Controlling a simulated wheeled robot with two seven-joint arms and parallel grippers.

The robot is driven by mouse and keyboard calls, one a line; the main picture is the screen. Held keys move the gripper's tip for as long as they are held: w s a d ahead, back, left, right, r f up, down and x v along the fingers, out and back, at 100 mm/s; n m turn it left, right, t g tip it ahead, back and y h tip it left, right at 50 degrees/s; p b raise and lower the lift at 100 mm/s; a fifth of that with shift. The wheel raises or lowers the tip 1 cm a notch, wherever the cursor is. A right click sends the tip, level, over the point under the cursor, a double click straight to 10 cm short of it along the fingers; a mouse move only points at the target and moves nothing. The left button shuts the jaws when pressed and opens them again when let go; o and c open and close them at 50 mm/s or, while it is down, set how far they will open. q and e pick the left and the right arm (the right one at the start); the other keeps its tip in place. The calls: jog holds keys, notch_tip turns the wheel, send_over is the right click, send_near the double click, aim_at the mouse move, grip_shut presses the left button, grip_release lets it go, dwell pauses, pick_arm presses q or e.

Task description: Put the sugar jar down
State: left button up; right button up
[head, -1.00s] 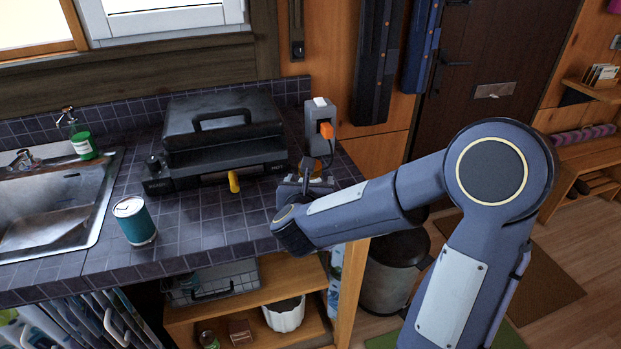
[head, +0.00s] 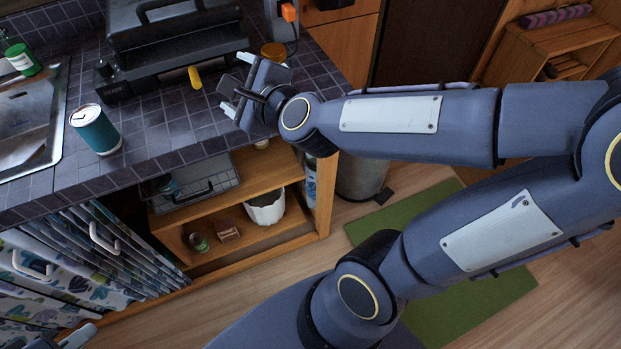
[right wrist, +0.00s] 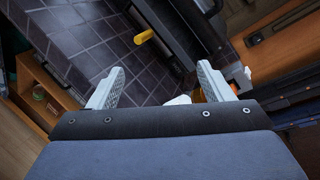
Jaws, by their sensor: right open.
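A small jar with an amber-yellow top (head: 273,50), which looks like the sugar jar, stands on the dark tiled counter just behind my right gripper (head: 232,98). The gripper partly hides it. My right gripper is open over the counter's right end, with nothing seen between its fingers. In the right wrist view its two fingers (right wrist: 160,88) are spread wide, and a white and orange bit shows low beside the right finger. It may be the jar. A grey piece (head: 75,338) at the bottom left edge looks like my left gripper; its jaws cannot be made out.
A teal can (head: 95,130) stands by the sink (head: 30,125). A black grill (head: 175,50) with a yellow handle (head: 195,77) is at the back. A grey device with an orange plug (head: 288,12) stands behind the jar. Bare counter lies between can and gripper.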

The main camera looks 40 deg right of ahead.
jog(key=s+f+n+g+y, duration=0.2)
jog(key=s+f+n+g, duration=0.3)
jog(key=s+n, duration=0.6)
jog(key=s+f+n+g+y, duration=0.1)
jog(key=s+f+n+g, duration=0.35)
jog(key=s+n, duration=0.65)
jog(key=r+p, duration=0.1)
jog(key=w+r+n+p, duration=0.1)
jog(key=r+p, duration=0.1)
jog(key=w+r+n+p, duration=0.1)
jog(key=r+p, duration=0.1)
jog(key=shift+w+d, duration=0.1)
jog(key=shift+d, duration=0.2)
